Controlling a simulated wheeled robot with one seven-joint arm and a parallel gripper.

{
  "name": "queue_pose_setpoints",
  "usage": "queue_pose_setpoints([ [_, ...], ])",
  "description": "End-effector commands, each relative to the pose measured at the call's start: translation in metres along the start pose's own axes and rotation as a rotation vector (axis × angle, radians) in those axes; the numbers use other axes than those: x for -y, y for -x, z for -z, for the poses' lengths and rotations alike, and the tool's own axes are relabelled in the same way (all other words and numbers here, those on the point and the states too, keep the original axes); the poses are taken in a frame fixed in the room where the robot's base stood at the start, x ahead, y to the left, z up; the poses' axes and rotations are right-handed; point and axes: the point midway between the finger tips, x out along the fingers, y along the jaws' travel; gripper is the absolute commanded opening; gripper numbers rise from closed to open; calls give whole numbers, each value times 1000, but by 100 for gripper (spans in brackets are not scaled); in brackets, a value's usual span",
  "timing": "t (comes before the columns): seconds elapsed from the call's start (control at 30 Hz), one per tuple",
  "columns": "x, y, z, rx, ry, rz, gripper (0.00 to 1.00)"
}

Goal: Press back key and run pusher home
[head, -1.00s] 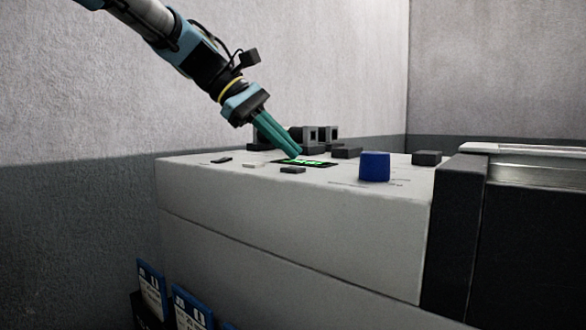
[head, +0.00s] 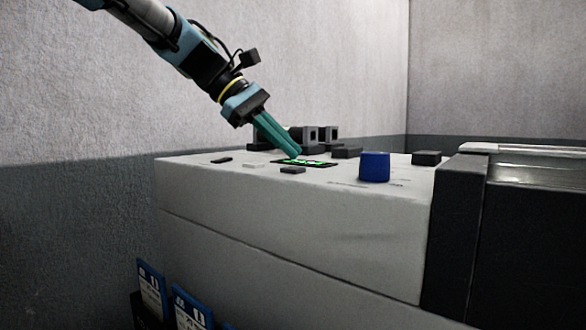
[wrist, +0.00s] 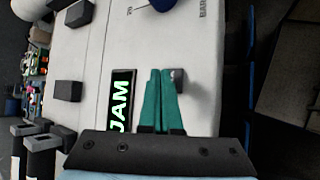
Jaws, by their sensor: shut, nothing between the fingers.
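My gripper (head: 295,157) is shut and empty, with its teal fingers pointing down at the machine's top panel. In the wrist view its fingertips (wrist: 160,72) are between the lit display (wrist: 120,100), which reads "JAM" in green, and a small dark key (wrist: 179,78). I cannot tell whether the fingertips touch the panel. In the head view a dark key (head: 292,170), a pale key (head: 254,165) and another dark key (head: 221,160) lie near the panel's front left. I see no readable label marking the back key, and cannot identify the pusher.
A blue knob (head: 374,167) stands up right of the display. Dark blocks (head: 426,157) (head: 347,152) rise from the panel. A dark housing with a metal rail (head: 540,162) is at the right. Blue-edged cards (head: 152,288) stand below at the left.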

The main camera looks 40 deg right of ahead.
Motion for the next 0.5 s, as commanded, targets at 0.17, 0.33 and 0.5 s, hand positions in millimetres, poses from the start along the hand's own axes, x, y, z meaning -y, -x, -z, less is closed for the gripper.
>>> queue_pose_setpoints([
  [0.17,0,0,0,0,0,0,0],
  [0.33,2,-3,2,0,1,0,0],
  [0.5,5,-6,4,0,1,1,0],
])
